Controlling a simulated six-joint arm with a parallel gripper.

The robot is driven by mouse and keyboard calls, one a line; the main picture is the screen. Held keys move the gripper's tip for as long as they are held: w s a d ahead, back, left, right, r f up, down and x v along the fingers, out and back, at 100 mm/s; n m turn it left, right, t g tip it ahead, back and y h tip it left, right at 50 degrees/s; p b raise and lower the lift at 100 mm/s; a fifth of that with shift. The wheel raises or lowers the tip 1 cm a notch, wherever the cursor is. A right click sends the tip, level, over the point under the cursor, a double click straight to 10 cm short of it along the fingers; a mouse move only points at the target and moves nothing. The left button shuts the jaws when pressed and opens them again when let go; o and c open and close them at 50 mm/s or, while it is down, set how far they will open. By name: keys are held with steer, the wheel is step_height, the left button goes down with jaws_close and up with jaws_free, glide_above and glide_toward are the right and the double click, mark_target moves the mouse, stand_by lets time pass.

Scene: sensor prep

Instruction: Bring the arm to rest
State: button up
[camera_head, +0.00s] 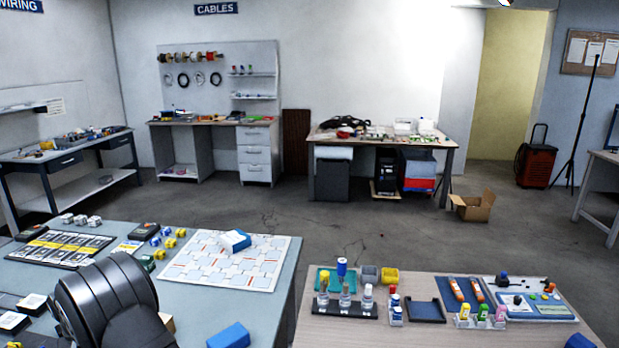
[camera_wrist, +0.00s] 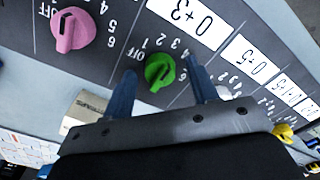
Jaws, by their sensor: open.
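My gripper (camera_wrist: 162,72) shows in the wrist view with its two blue fingers spread and nothing between them in its grasp. A green knob (camera_wrist: 160,71) on a grey panel (camera_wrist: 110,62) shows between the fingertips, with a gap on each side. I cannot tell how far above the knob the fingers are. A pink knob (camera_wrist: 75,31) is on the same panel to the left. In the head view my dark arm covers the lower left, and the gripper cannot be made out there.
In the wrist view, white labels (camera_wrist: 190,18) run along the panel, and a yellow knob (camera_wrist: 283,132) is at right. In the head view, a grid board (camera_head: 262,281) lies on the left table (camera_head: 270,310). The right table (camera_head: 325,335) holds bottles and trays. Open floor lies behind.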

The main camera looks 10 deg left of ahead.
steer(key=shift+r, duration=0.15)
step_height(320, 180, up, 17)
step_height(320, 180, down, 18)
steer(key=shift+r, duration=0.15)
steer(key=shift+r+n, duration=0.25)
steer(key=shift+n, duration=0.55)
steer(key=n, duration=1)
steer(key=shift+n, duration=2.2)
